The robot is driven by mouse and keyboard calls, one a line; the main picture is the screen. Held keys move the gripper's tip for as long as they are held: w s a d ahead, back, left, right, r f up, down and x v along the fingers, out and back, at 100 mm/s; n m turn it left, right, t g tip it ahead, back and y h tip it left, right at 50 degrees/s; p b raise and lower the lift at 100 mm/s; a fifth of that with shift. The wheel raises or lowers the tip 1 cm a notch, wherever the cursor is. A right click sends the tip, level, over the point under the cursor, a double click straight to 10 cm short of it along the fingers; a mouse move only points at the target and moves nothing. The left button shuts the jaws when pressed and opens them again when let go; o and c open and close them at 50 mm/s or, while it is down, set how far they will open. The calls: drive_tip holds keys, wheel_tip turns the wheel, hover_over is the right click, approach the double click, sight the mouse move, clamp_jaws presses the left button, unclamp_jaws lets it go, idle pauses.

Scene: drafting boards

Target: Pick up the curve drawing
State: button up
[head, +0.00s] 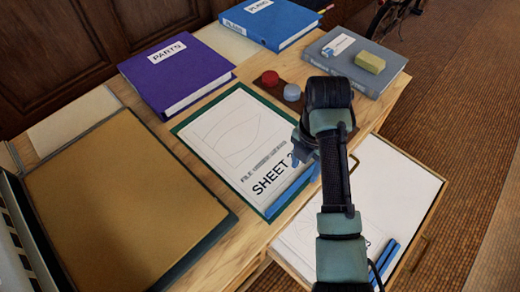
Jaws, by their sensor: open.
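A white sheet (225,140) lies on a green-edged board on the wooden desk. It carries a faint outline drawing with curved lines and the large text "SHEET 2", partly covered at its right end. A blue bar (289,193) lies along the board's near edge. A second white sheet (390,190) with faint lines lies lower right in an open drawer, partly hidden by my arm. I cannot tell for certain which sheet is the curve drawing. My gripper (303,156) is open above the right edge of the "SHEET 2" board, its fingertips partly hidden; contact is unclear.
A purple "PARTS" binder (175,75), a blue binder (268,22) and a grey book (355,62) with a yellow-green block (370,62) stand along the back. Red (270,78) and grey-blue (291,92) round pieces sit near my wrist. A brown board (120,195) fills the left.

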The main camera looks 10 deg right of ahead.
sight(302, 179)
wheel_tip(302, 179, down, 4)
drive_tip(key=shift+s+a, duration=0.1)
clamp_jaws()
idle(0.4)
